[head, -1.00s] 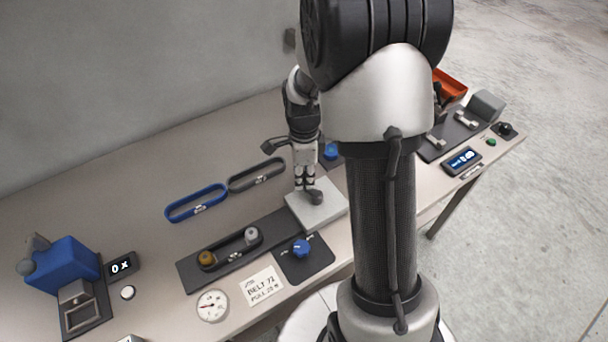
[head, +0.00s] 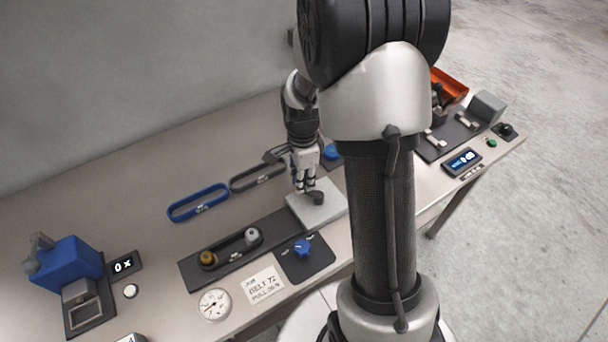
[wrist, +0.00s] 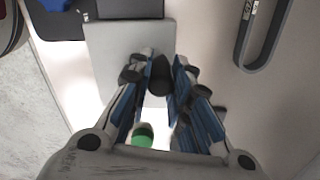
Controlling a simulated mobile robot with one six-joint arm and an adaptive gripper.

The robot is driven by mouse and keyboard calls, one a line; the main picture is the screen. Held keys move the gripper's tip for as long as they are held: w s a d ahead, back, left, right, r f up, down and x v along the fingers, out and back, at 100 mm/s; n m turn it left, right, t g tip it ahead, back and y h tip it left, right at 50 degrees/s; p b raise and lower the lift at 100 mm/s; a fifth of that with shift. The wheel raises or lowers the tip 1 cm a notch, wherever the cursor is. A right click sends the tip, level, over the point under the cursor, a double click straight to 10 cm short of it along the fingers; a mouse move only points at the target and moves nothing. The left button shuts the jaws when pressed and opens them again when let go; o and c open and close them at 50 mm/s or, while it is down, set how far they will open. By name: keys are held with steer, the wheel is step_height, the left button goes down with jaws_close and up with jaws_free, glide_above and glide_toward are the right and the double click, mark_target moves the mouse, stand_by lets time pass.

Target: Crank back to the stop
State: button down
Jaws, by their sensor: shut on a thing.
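The pale grey block (head: 325,212) stands at the right end of the dark pulley plate (head: 205,273). It also shows in the wrist view (wrist: 110,45). My gripper (head: 312,190) points down over this block. In the wrist view its blue-padded fingers (wrist: 160,80) are closed around a dark knob (wrist: 160,75), which I take for the crank's grip. The dark grip (head: 317,198) shows low by the fingertips in the head view. The crank's arm, pivot and stop are hidden or too small to make out. A green rounded thing (wrist: 143,137) shows below the fingers, unclear.
A black belt (head: 258,176) and a blue belt (head: 198,203) lie behind the plate. A blue dial (head: 302,247), a paper card (head: 264,285) and a round gauge (head: 214,304) lie in front. A blue machine (head: 70,262) stands left. The bench behind the belts is clear.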

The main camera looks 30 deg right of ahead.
steer(key=n, duration=0.2)
steer(key=s+a+n, duration=0.1)
steer(key=n+p, duration=0.1)
steer(key=n, duration=0.1)
steer(key=shift+s+a+n, duration=0.25)
steer(key=shift+s+n, duration=0.05)
steer(key=shift+s, duration=0.05)
steer(key=n, duration=0.1)
steer(key=s+n, duration=0.1)
steer(key=n, duration=0.1)
steer(key=s+n+p, duration=0.1)
steer(key=n, duration=0.1)
steer(key=shift+s+a, duration=0.1)
steer(key=shift+a, duration=0.2)
steer(key=n, duration=0.1)
steer(key=s+n, duration=0.1)
steer(key=n, duration=0.2)
steer(key=shift+s+d+n+p, duration=0.15)
steer(key=shift+s+n+p, duration=0.15)
steer(key=shift+n, duration=0.1)
steer(key=shift+s+d+n, duration=0.2)
steer(key=shift+s+n, duration=0.1)
steer(key=shift+n, duration=0.6)
steer(key=shift+s+d+n, duration=0.15)
steer(key=shift+s+n, duration=0.1)
steer(key=shift+n, duration=0.65)
steer(key=c, duration=1.4)
jaws_free()
steer(key=shift+c, duration=0.2)
